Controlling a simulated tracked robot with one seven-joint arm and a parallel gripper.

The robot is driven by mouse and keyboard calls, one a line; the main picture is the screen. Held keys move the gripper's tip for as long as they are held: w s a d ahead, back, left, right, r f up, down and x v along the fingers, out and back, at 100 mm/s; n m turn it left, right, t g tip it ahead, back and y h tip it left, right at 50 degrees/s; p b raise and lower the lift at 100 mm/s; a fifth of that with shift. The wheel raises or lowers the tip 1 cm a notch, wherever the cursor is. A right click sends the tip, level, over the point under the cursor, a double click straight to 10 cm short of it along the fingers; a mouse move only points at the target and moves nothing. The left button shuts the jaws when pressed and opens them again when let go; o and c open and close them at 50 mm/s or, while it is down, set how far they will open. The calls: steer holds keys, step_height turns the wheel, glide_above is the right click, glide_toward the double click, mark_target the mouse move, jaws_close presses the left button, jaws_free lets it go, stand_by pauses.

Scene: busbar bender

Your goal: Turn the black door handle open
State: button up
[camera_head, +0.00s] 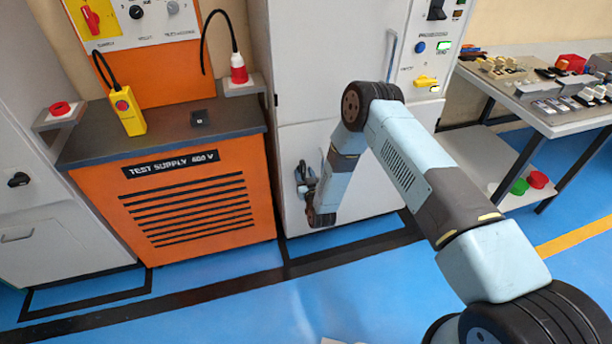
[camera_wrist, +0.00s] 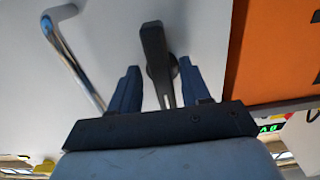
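The black door handle (camera_wrist: 154,52) is a flat lever on a round base on a light grey door, seen in the wrist view. My gripper (camera_wrist: 159,66) is open, with one blue finger on each side of the handle. Gaps show between each finger and the handle, so neither finger visibly touches it. In the head view my gripper (camera_head: 304,177) is at the lower door of the tall grey cabinet (camera_head: 330,40). There my arm and gripper hide the handle, or it is too small to make out.
A chrome pull bar (camera_wrist: 72,58) stands on the door beside the handle in the wrist view. The orange test supply unit (camera_head: 190,205) is left of the cabinet. A bench (camera_head: 575,125) with small parts stands at right. Blue floor in front is mostly clear.

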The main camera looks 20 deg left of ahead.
steer(key=v, duration=1.3)
steer(key=shift+s+d, duration=0.25)
steer(key=shift+d, duration=0.05)
steer(key=shift+f, duration=0.1)
